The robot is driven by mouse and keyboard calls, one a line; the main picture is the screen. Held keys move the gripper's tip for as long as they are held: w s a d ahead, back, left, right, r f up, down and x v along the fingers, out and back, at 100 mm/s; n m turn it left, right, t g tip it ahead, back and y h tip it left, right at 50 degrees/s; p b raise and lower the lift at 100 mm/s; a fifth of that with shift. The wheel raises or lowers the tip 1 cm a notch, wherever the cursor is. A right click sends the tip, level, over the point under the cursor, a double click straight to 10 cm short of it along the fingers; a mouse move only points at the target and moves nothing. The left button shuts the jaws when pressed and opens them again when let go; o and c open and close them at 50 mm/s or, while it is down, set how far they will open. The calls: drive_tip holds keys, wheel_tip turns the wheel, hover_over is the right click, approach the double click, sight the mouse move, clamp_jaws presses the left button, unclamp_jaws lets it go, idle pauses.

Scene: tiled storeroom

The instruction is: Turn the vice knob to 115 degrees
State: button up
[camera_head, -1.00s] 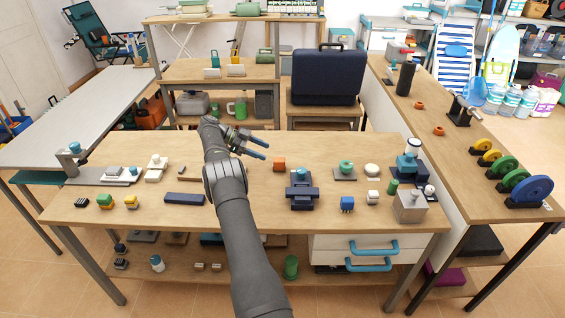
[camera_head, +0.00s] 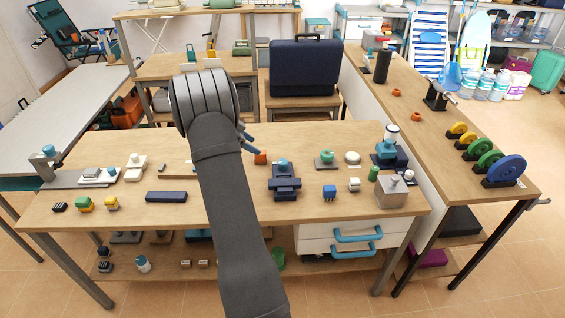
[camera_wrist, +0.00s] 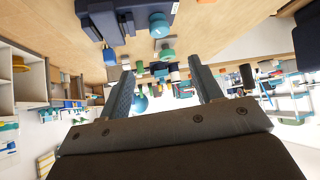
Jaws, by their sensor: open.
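A dark blue vice (camera_head: 285,187) stands on the wooden table, right of my arm in the head view. A round teal knob (camera_head: 283,163) sits on top of it. My gripper shows in the wrist view (camera_wrist: 161,66) with its two fingers apart and nothing between them. In the head view only its blue fingertips (camera_head: 247,137) show past my arm, behind and left of the vice and apart from it. A dark blue body (camera_wrist: 120,18) with a round blue part (camera_wrist: 160,25) shows at the wrist view's top; I cannot tell surely if it is the vice. The knob's angle is unclear.
An orange block (camera_head: 260,157) lies near the fingertips. A green-knobbed piece (camera_head: 326,157), a blue block (camera_head: 329,192) and a dark blue device (camera_head: 390,153) stand to the vice's right. A dark bar (camera_head: 166,197) lies left of my arm. Bare tabletop lies in front of the vice.

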sight(282, 161)
drive_tip(key=x, duration=1.6)
drive_tip(key=shift+w+d+f, duration=0.15)
drive_tip(key=shift+d+f, duration=0.05)
drive_tip(key=shift+d, duration=0.05)
drive_tip(key=shift+c, duration=0.2)
drive_tip(key=c, duration=1)
